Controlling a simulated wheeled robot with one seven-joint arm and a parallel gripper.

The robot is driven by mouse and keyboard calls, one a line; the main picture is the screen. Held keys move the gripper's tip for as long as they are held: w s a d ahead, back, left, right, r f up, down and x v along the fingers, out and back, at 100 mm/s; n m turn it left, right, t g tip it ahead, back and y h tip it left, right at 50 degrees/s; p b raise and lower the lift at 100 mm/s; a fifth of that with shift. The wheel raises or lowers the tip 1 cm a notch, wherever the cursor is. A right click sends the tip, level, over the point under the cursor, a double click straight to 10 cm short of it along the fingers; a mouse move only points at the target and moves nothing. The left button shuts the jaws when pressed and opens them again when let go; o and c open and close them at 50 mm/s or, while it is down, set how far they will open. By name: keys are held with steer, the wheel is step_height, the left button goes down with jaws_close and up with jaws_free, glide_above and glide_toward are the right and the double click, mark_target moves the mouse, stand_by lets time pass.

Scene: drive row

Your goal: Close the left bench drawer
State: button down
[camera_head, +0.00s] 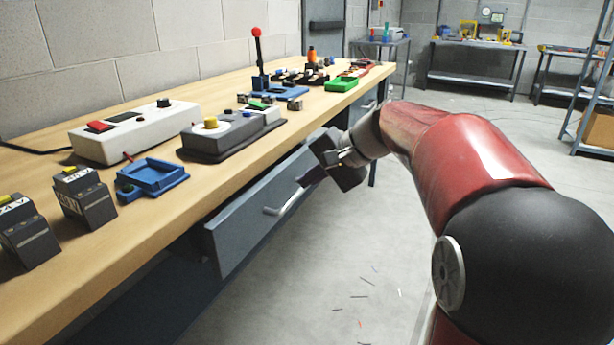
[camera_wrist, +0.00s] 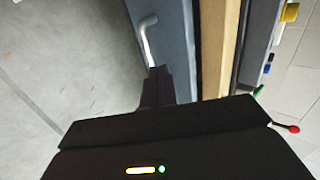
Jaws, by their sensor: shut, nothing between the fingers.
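The bench drawer (camera_head: 262,208) is a blue-grey front under the wooden bench top, standing out from the bench at its near end. Its silver bar handle (camera_head: 290,200) faces the aisle. My gripper (camera_head: 305,181) is shut and empty, at the far end of the handle. In the wrist view the drawer front (camera_wrist: 172,35) runs up the middle, with the handle (camera_wrist: 147,38) curving just ahead of my gripper (camera_wrist: 155,75). The fingertips look very close to the handle; I cannot tell whether they touch it. The drawer's inside is hidden.
The floor (camera_head: 330,270) beside the bench is clear apart from small scraps. Shelves stand at the back.

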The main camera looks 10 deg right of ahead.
steer(key=x, duration=0.7)
steer(key=shift+a+f, duration=0.1)
steer(key=shift+f, duration=0.05)
